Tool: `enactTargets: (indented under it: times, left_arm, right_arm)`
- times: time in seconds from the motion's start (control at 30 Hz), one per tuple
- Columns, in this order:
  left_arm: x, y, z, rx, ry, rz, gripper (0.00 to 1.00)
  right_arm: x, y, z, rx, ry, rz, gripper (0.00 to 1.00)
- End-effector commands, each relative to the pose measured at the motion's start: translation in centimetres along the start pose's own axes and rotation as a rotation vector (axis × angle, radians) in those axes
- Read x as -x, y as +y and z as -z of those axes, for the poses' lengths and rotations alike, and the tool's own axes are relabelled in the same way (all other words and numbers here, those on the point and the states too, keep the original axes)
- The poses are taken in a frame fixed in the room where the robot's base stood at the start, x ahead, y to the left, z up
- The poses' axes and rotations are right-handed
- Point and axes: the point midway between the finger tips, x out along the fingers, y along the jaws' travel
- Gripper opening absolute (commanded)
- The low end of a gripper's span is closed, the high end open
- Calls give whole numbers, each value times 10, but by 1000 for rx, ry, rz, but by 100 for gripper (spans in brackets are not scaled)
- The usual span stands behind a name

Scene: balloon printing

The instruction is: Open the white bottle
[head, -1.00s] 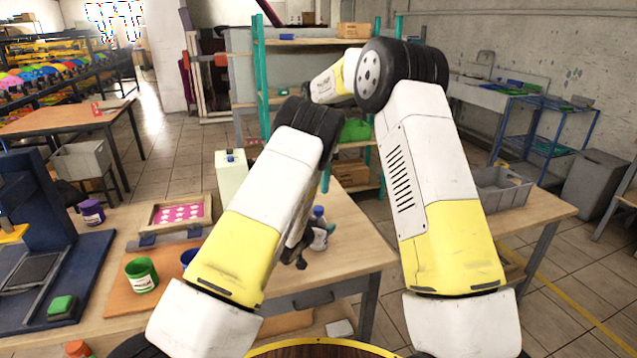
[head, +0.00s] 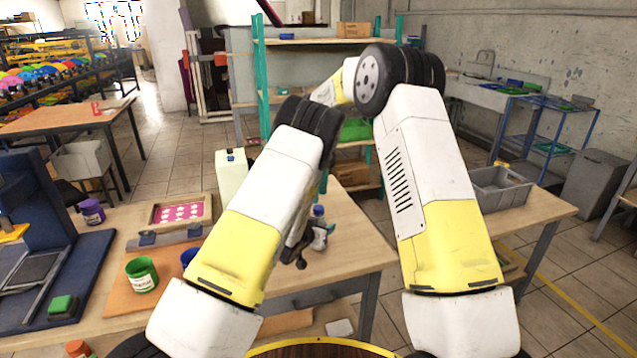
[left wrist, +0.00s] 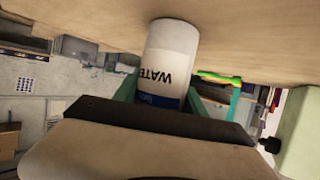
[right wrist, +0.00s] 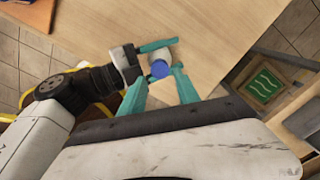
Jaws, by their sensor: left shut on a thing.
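The white bottle (head: 319,240) with a blue cap (head: 318,211) stands upright on the workbench, partly hidden by my left arm in the head view. In the left wrist view the bottle (left wrist: 172,60) shows a "WATER" label, with my left gripper (left wrist: 161,94) shut on its body, one teal finger on each side. In the right wrist view the blue cap (right wrist: 160,69) faces the camera. My right gripper (right wrist: 159,76) is open above it, its teal fingers apart on either side of the cap. I cannot tell the exact height gap.
A white container (head: 231,172) stands behind the bottle to the left. A grey crate (head: 499,190) is at right. The bench right of the bottle is clear.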

Motion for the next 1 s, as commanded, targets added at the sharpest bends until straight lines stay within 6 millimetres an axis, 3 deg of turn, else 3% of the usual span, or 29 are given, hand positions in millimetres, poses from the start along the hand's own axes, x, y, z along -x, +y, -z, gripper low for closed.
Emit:
enactTargets:
  times: [0.1, 0.3, 0.67, 0.87, 1.0]
  left_arm:
    - [0, 0, 0, 0, 1, 0, 0]
    - [0, 0, 0, 0, 1, 0, 0]
    - [0, 0, 0, 0, 1, 0, 0]
    - [0, 0, 0, 0, 0, 0, 0]
    - [0, 0, 0, 0, 0, 0, 0]
  right_arm:
    - [-20, 1, 0, 1, 1, -2, 38]
    - [-42, 0, 0, 2, 1, -1, 38]
    - [-48, 0, 0, 3, -1, 1, 38]
    - [-48, 0, 0, 3, -1, 1, 3]
    - [-48, 0, 0, 3, -1, 1, 0]
